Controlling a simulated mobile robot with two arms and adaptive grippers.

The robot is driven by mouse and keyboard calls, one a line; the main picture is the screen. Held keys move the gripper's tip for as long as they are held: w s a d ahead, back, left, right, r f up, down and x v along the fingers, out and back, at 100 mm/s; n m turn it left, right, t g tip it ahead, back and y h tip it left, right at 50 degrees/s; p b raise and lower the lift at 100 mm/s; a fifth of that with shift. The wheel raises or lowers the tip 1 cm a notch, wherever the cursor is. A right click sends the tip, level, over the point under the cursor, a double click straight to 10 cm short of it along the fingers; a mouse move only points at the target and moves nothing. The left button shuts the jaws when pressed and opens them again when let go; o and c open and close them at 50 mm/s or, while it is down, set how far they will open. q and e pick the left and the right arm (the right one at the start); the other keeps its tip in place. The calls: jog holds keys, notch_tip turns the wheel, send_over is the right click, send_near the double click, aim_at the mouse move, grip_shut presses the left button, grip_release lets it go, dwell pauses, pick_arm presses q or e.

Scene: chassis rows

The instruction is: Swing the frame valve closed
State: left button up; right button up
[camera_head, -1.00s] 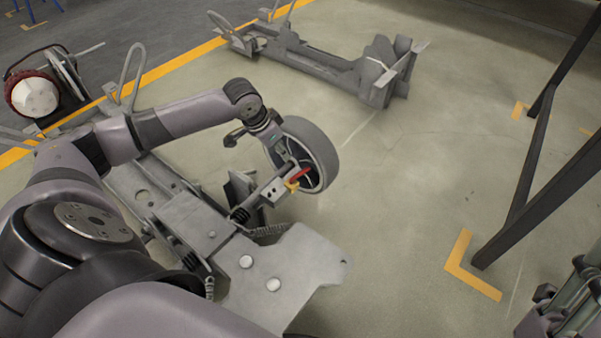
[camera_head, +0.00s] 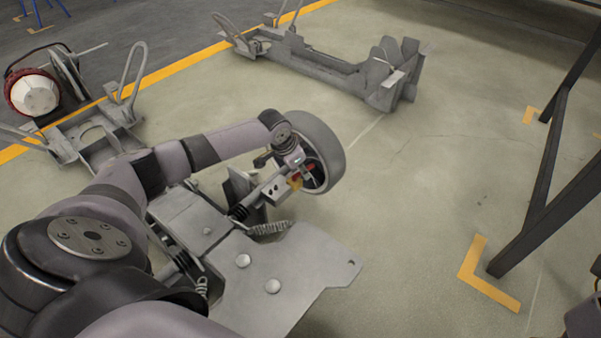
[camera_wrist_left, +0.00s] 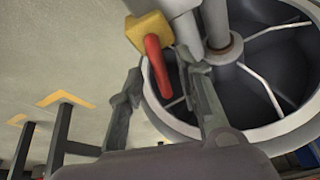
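The frame valve has a yellow body (camera_head: 295,183) and a red handle (camera_head: 309,169), beside the wheel (camera_head: 322,150) on the near chassis (camera_head: 300,268). In the left wrist view the yellow body (camera_wrist_left: 150,34) is at the top and the red handle (camera_wrist_left: 157,68) hangs down from it. My left gripper (camera_wrist_left: 162,72) is open, with one finger on each side of the handle's lower part. I cannot tell whether either finger touches it. In the head view my left wrist partly hides the valve. My right gripper's fingers are not visible.
A second chassis (camera_head: 325,68) lies at the back. A red and white drum (camera_head: 34,95) stands at far left. A dark metal stand (camera_head: 545,205) rises at right. A dark part shows at the bottom right edge. Open floor (camera_head: 430,170) lies between wheel and stand.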

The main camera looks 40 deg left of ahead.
pick_arm(q)
jog(key=shift+c, duration=0.2)
jog(key=shift+f, duration=0.1)
grip_shut()
dwell(0.7)
